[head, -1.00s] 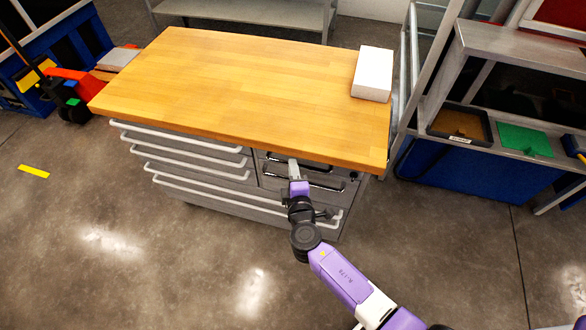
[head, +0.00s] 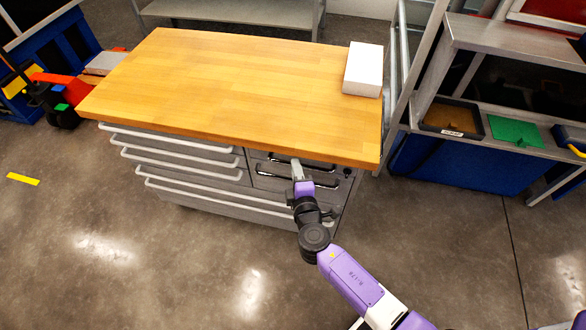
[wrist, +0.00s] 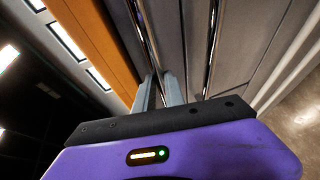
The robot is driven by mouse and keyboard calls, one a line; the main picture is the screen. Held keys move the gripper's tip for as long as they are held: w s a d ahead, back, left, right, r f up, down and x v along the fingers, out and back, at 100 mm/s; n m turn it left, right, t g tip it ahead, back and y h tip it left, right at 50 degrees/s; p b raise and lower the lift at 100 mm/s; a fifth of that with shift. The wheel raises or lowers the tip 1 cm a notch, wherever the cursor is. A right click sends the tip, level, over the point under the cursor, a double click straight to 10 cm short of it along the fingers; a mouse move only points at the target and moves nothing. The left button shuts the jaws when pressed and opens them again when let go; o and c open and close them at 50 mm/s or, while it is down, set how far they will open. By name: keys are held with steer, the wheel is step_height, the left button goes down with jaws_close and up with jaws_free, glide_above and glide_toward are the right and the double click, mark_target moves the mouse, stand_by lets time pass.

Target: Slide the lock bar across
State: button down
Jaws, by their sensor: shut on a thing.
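The lock bar is not clearly told apart from the drawer handles. My gripper (head: 296,164) is at the front of the right-hand drawer column, just under the worktop edge, shut on a slim dark bar (head: 322,168) at the upper drawer. In the wrist view my gripper (wrist: 160,90) has its two fingers close together at a shiny bar (wrist: 147,35) that runs along the drawer front. The fingers hide the point of contact. A second handle (head: 318,184) runs across the drawer below. A small dark round part (head: 347,171) sits to the right of the upper bar.
The wooden worktop (head: 220,85) overhangs the drawers and carries a white box (head: 363,70). Left drawers have long pale handles (head: 170,137). A shelf unit (head: 470,35) stands at right. The floor (head: 130,270) in front is clear.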

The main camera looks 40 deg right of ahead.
steer(key=c, duration=1.7)
jaws_free()
steer(key=shift+s+a, duration=0.1)
steer(key=v, duration=0.7)
steer(key=shift+s+b, duration=0.3)
steer(key=shift+b, duration=0.05)
steer(key=shift+a, duration=0.1)
